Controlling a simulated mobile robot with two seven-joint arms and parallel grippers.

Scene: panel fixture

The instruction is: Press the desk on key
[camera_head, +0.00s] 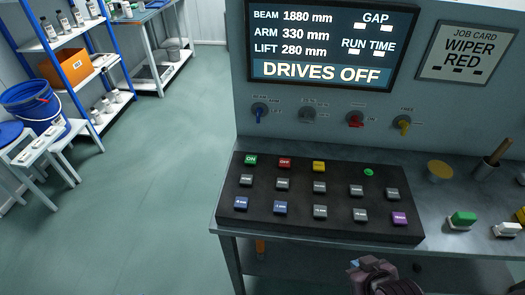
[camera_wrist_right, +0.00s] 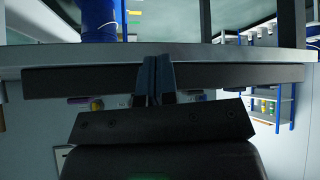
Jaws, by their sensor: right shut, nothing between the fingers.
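The black key panel (camera_head: 300,228) lies on the grey desk and carries rows of keys. The green ON key (camera_head: 251,160) is at its back left corner, beside the red OFF key (camera_head: 285,163) and a yellow key (camera_head: 319,167). My right gripper (camera_head: 368,264) is at the bottom of the head view, in front of the panel's near edge and well away from the ON key. In the right wrist view its two fingers (camera_wrist_right: 153,78) are together with nothing between them. No key can be made out in the wrist view. My left gripper is not in view.
The wall screen (camera_head: 325,40) reads DRIVES OFF, above several knobs, including a red one (camera_head: 355,119). A small green light (camera_head: 368,172) is on the panel. Open floor lies left.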

